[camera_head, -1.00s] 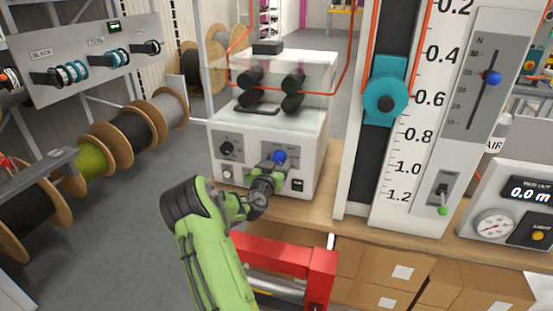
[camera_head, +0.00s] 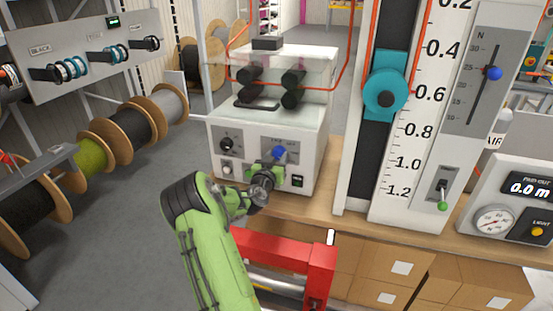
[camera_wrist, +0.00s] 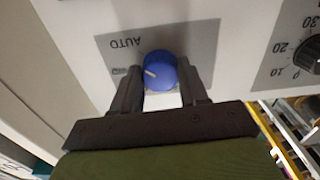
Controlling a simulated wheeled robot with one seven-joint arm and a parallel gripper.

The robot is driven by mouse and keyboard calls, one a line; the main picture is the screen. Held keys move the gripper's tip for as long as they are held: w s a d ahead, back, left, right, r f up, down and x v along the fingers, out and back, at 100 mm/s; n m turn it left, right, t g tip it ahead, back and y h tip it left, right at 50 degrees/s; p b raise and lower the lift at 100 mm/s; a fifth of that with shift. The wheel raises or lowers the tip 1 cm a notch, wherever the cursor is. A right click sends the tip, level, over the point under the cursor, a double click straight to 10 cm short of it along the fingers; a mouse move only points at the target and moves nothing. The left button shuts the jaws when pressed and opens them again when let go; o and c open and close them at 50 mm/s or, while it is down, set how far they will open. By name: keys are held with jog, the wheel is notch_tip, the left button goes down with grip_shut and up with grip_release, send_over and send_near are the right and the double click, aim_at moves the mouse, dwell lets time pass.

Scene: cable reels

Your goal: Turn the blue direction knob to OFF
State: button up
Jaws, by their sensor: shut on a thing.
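The blue direction knob (camera_head: 278,153) is on the front panel of a white machine (camera_head: 240,140), on a grey label plate. In the wrist view the knob (camera_wrist: 160,70) sits between the two dark fingers of my gripper (camera_wrist: 162,88), which is shut on its sides. The word AUTO shows upside down on the plate; the other lettering is too small or covered to read. In the head view my gripper (camera_head: 270,170) is at the panel, just below the knob's visible top.
A tall scale post (camera_head: 400,150) stands to the right on the wooden bench. A red frame (camera_head: 300,260) is below my arm.

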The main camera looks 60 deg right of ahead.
jog(key=n+b, duration=0.1)
jog(key=n, duration=0.2)
jog(key=shift+n, duration=0.4)
jog(key=n, duration=0.4)
jog(key=shift+s+n, duration=0.1)
jog(key=shift+n, duration=0.2)
jog(key=n+p, duration=0.1)
jog(key=n, duration=0.3)
jog(key=shift+r, duration=0.1)
jog(key=shift+n+p, duration=1.15)
jog(key=shift+n, duration=1.25)
jog(key=o, duration=1.1)
jog(key=shift+c, duration=0.2)
jog(key=shift+a, duration=0.1)
